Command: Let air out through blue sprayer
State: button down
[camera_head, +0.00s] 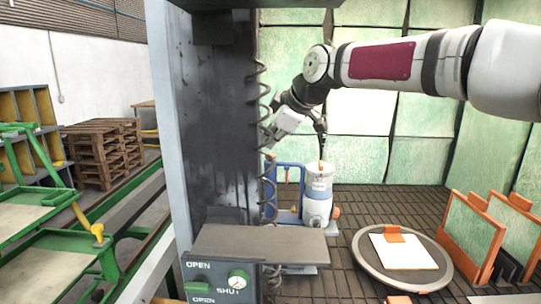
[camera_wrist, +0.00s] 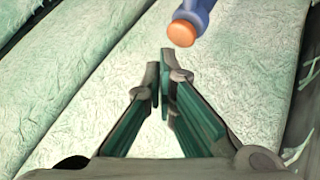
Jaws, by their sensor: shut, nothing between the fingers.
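In the head view, a blue frame-like part (camera_head: 291,164) stands behind the dark column, beside a white canister with a blue band (camera_head: 318,192). I cannot tell for certain which of these is the sprayer. My gripper (camera_head: 268,142) points down and left, partly against the column, above the left end of the blue part. In the wrist view, my gripper's green-sided fingers (camera_wrist: 166,78) are shut and empty. A blue piece with a round orange end (camera_wrist: 181,33) lies just beyond the fingertips, apart from them in the picture.
The dark column (camera_head: 215,130) with a coiled cord (camera_head: 262,100) stands left of my gripper. A control box (camera_head: 225,272) is at its foot. A round turntable (camera_head: 370,275) with a white sheet and orange-framed panels (camera_head: 470,235) occupy the right. Green padded walls stand behind.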

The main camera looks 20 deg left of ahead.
aim_at(269, 156)
jog(key=shift+r+p, duration=0.4)
jog(key=shift+r, duration=2.05)
jog(key=shift+s+d, duration=0.1)
